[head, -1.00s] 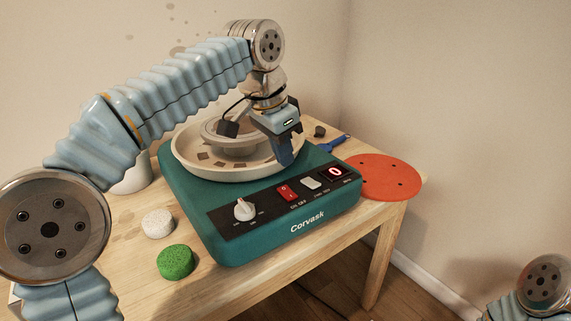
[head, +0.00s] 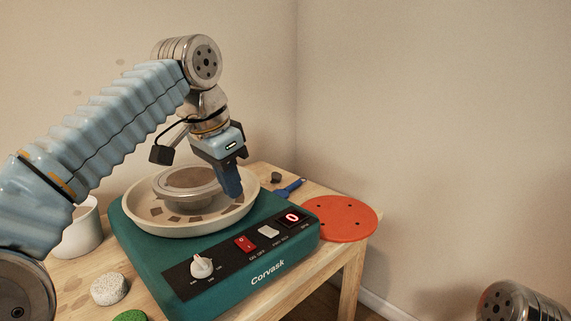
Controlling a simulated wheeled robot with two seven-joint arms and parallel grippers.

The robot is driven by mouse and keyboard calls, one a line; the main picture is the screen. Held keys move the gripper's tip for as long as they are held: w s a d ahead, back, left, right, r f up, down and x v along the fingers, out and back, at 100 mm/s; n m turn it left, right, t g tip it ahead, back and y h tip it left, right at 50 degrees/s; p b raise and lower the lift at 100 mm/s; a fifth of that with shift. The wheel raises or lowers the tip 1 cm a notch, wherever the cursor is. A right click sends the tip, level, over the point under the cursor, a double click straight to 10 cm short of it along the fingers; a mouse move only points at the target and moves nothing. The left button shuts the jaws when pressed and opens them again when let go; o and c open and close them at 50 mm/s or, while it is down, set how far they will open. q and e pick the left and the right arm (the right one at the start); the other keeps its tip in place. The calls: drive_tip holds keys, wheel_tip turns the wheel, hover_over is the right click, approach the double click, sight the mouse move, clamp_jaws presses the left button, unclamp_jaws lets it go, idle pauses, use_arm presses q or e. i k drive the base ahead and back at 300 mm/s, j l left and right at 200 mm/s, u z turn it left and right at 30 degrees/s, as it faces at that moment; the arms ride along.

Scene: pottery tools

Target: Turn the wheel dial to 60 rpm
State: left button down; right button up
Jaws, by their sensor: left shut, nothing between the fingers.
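The green pottery wheel (head: 232,296), marked Corvask, stands on the wooden table. Its white dial knob (head: 202,266) is at the left end of the black front panel. My left gripper (head: 233,194) is shut and empty, pointing down over the right side of the cream splash pan (head: 187,230), well apart from the knob. My right gripper is out of view; only part of that arm shows at the lower right.
The wheel head (head: 185,178) sits inside the pan. An orange disc (head: 340,219) lies at the table's right, with a blue-handled tool (head: 290,188) behind it. A white cup (head: 78,236), a white sponge (head: 110,288) and a green sponge (head: 130,316) are at left.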

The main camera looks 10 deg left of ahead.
sight(201, 268)
drive_tip(key=k, duration=1)
